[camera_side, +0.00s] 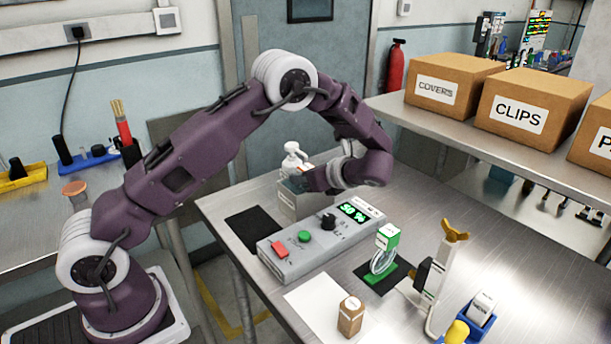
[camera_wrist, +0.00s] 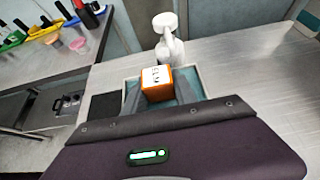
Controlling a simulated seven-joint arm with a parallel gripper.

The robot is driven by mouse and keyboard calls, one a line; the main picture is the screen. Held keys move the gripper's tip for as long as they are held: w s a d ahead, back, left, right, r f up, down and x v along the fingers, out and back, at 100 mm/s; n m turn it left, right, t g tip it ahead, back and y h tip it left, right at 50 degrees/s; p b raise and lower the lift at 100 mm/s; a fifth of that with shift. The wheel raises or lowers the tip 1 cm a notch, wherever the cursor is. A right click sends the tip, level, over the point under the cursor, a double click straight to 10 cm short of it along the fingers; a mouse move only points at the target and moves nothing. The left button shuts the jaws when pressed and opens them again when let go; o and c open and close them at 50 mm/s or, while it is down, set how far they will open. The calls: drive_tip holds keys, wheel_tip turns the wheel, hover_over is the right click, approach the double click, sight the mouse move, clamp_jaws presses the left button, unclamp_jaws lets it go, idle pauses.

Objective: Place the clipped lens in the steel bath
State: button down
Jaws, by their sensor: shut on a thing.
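An orange clip block (camera_wrist: 158,83) with a white lettered label is between my gripper's fingers (camera_wrist: 160,92) in the wrist view. My gripper is shut on it, over the steel bath (camera_wrist: 207,84) with teal liquid. Any lens below the clip is hidden, and I cannot tell how deep it sits. A second lens with a green clip (camera_side: 388,237) stands upright on a black mat (camera_side: 365,275).
A white pump bottle (camera_side: 292,158) stands behind the bath. A grey control box (camera_side: 320,245) with buttons, knob and green display is in front. A small brown labelled block (camera_side: 350,317), a clamp stand (camera_side: 440,285) and a blue holder (camera_side: 480,318) are at the front right.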

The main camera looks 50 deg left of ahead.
drive_tip(key=c, duration=1)
unclamp_jaws()
drive_tip(key=shift+d+r, duration=0.15)
drive_tip(key=shift+r, duration=0.05)
drive_tip(key=v, duration=1.2)
drive_tip(key=s+r+n+t+h, duration=0.1)
drive_tip(key=s+r+n+h, duration=0.75)
drive_tip(key=s, duration=0.65)
drive_tip(key=s+d+n+t+h, duration=0.1)
drive_tip(key=s+d+n, duration=0.1)
drive_tip(key=s, duration=0.3)
drive_tip(key=s+d+n+t+h, duration=0.1)
drive_tip(key=s+d+n+t, duration=0.1)
drive_tip(key=s+n, duration=0.2)
drive_tip(key=s+d+n+t+h, duration=0.1)
drive_tip(key=s+d+n, duration=0.1)
drive_tip(key=s, duration=0.3)
drive_tip(key=shift+s+d+r+n+t+h, duration=0.1)
drive_tip(key=shift+s+r+n+t+h, duration=0.25)
drive_tip(key=shift+n, duration=0.4)
